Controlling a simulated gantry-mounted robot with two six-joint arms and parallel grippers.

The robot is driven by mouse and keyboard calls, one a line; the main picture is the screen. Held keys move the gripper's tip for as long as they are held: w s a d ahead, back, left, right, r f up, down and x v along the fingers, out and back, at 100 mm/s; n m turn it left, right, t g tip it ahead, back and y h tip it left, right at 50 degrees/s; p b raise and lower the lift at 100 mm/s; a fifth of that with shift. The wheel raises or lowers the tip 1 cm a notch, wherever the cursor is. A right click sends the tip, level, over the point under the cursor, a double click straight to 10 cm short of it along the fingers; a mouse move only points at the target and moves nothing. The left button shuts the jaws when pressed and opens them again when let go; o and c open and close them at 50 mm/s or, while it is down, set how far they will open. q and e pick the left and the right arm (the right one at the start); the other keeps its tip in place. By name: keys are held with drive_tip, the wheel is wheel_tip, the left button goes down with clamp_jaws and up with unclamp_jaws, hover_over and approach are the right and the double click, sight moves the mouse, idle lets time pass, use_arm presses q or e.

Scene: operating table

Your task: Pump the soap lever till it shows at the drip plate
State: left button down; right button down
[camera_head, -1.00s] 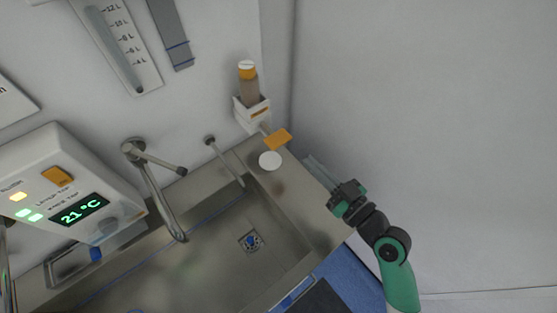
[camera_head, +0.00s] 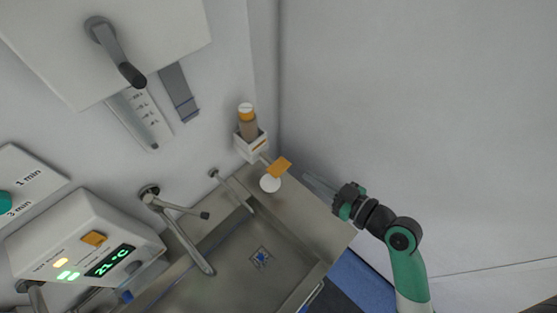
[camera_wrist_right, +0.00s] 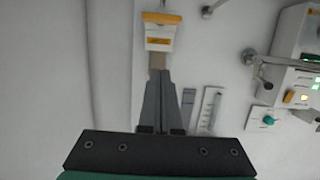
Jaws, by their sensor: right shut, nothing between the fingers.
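The soap dispenser (camera_head: 249,143) is a white wall holder with a brown bottle and orange cap (camera_head: 246,110). Its orange lever (camera_head: 279,167) sticks out over the round white drip plate (camera_head: 270,184) on the sink's rim. No soap is visible on the plate. My right gripper (camera_head: 308,180) is shut and empty, a little to the right of the lever and apart from it. In the right wrist view the shut fingers (camera_wrist_right: 160,75) point toward the dispenser, with its orange lever (camera_wrist_right: 161,18) beyond the tips. My left gripper is not in view.
A steel sink (camera_head: 300,215) with faucets (camera_head: 175,225) lies below the dispenser. A control box (camera_head: 85,240) reading 21 °C is on the left wall. A plain wall bounds the right side; the air around my right arm is clear.

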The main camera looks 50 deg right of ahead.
drive_tip(key=shift+f, duration=0.15)
approach(272, 162)
drive_tip(key=w+r, duration=0.4)
drive_tip(key=shift+a+f+b, duration=0.1)
drive_tip(key=shift+f+b, duration=0.85)
drive_tip(key=shift+f, duration=1)
